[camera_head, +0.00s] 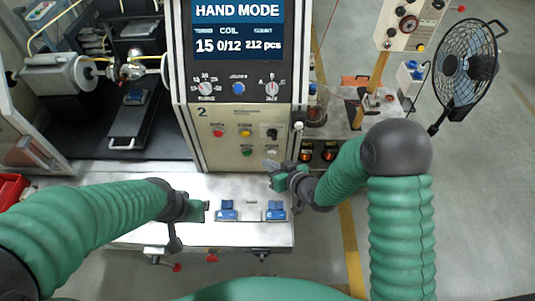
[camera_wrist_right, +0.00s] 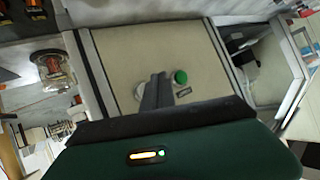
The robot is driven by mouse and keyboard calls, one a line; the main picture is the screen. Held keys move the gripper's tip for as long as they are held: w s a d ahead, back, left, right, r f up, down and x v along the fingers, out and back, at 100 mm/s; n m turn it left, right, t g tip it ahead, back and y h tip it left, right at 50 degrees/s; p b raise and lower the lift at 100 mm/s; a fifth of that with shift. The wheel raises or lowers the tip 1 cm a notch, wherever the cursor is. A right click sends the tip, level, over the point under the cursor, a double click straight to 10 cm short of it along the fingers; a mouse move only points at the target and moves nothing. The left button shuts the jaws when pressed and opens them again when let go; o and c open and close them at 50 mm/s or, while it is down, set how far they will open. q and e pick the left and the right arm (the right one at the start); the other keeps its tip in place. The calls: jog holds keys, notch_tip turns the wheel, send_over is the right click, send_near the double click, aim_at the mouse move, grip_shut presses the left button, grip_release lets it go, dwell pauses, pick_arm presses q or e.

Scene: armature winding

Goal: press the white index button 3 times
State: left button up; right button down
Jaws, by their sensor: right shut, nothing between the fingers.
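The beige control panel (camera_head: 230,165) carries a red button (camera_head: 218,133), a yellow button (camera_head: 245,133), a black knob (camera_head: 272,133), a green button (camera_head: 247,152) and a pale, white-looking button (camera_head: 272,152) at lower right. My right gripper (camera_head: 268,164) is just below the white button, shut and empty.
The screen (camera_head: 237,28) reads HAND MODE and COIL 0/12. Blue fixtures (camera_head: 227,212) (camera_head: 276,212) sit on the white ledge (camera_head: 250,235). A winding machine (camera_head: 100,75) stands at left, a fan (camera_head: 466,62) at right.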

pick_arm(q)
jog(key=shift+d, duration=0.45)
pick_arm(e)
jog(key=shift+w+r, duration=0.1)
jog(key=shift+w, duration=0.65)
dwell(0.6)
pick_arm(q)
jog(key=shift+d+f, duration=0.1)
jog(key=shift+d, duration=0.05)
pick_arm(e)
jog(key=shift+w+d, duration=0.2)
jog(key=shift+w, duration=0.1)
jog(key=shift+s, duration=0.1)
dwell(0.3)
pick_arm(q)
jog(key=shift+d+b, duration=0.3)
pick_arm(e)
jog(key=shift+s+d, duration=0.9)
jog(key=shift+s, duration=0.05)
